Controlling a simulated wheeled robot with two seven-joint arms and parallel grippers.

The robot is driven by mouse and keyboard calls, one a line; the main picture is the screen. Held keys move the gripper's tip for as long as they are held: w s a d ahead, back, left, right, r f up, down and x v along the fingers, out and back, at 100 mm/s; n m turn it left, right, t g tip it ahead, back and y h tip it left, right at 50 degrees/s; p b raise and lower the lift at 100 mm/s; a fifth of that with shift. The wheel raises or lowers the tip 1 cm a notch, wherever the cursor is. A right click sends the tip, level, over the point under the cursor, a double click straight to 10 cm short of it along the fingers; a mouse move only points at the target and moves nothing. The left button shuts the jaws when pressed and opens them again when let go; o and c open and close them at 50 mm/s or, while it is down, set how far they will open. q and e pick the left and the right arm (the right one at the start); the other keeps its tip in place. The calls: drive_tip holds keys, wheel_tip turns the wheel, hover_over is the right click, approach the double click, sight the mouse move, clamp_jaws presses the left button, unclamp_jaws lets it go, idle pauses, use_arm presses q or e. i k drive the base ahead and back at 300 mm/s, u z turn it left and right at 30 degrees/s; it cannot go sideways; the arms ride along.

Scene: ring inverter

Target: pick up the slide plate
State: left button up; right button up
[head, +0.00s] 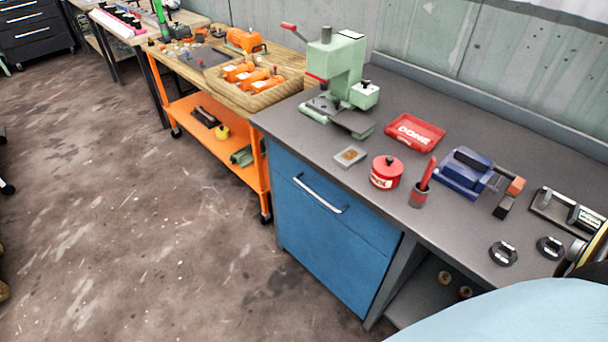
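No part is clearly recognizable as the slide plate. A small flat grey plate with a tan patch (350,156) lies near the front edge of the grey-topped workbench (300,128), left of a red lidded pot. Another flat grey plate (352,124) sticks out from the base of the green bench press (337,75). I cannot tell which of these is the slide plate. Neither of my grippers is in view.
A red "DONE" tray (414,132), the red pot (386,173), a red-handled tool in a cup (420,190) and a blue vise (465,172) stand on the bench. Two black round parts (503,253) lie at right. An orange cart (215,145) stands beyond.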

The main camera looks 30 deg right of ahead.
sight(347, 158)
drive_tip(key=u, duration=0.45)
drive_tip(key=k, duration=0.65)
drive_tip(key=z, duration=0.05)
drive_tip(key=i, duration=1.7)
drive_tip(key=z, duration=1.9)
drive_tip(key=i, duration=0.85)
drive_tip(key=z, duration=1.05)
